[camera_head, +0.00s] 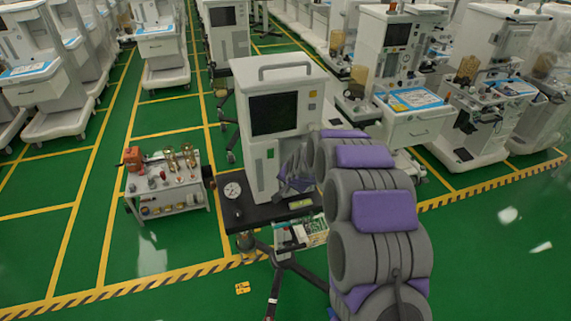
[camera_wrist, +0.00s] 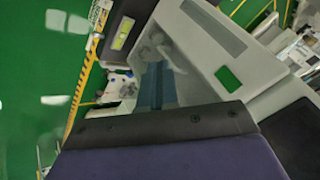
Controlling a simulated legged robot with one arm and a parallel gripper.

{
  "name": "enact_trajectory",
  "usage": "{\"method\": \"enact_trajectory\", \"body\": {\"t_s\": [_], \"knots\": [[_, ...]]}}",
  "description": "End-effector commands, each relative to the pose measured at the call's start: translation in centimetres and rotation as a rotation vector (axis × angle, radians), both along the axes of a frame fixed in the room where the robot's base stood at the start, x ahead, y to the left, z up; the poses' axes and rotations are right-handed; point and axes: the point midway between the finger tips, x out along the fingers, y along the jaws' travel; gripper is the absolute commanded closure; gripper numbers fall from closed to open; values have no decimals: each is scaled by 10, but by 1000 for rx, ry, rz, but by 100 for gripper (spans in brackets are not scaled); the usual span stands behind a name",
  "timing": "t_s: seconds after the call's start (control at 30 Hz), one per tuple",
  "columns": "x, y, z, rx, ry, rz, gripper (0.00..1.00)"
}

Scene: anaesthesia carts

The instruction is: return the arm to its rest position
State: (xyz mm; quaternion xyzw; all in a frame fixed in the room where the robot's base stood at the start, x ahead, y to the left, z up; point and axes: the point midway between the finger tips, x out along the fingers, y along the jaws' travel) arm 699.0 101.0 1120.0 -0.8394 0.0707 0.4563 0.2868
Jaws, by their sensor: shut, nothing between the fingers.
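My arm (camera_head: 375,215), grey with purple pads, rises from the lower right of the head view and bends toward the middle. My gripper (camera_head: 296,176) is at its far end, shut and empty, in front of the right side of a white anaesthesia machine (camera_head: 258,160). I cannot tell whether it touches the machine. In the wrist view the machine's pale casing (camera_wrist: 225,60) with a green patch fills the upper right. A dark grey and purple part of my arm covers the bottom of that view.
The machine stands on a black stand top (camera_head: 245,212) with a gauge and splayed legs. A small trolley (camera_head: 168,185) with bottles is at the left. Several white carts (camera_head: 410,110) line the back and right. Green floor (camera_head: 490,240) is open at the lower right.

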Motion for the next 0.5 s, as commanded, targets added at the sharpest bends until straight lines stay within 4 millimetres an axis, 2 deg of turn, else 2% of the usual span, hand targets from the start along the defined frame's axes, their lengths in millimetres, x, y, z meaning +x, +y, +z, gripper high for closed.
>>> {"method": "enact_trajectory", "body": {"t_s": [0.17, 0.27, 0.37, 0.5], "knots": [[-3, 2, 2, -3, 4, 3, 100], [-13, 3, 9, -12, 17, 21, 100], [-37, 1, 19, -28, 56, 58, 100], [-83, -5, 39, -61, 121, 131, 100]]}}
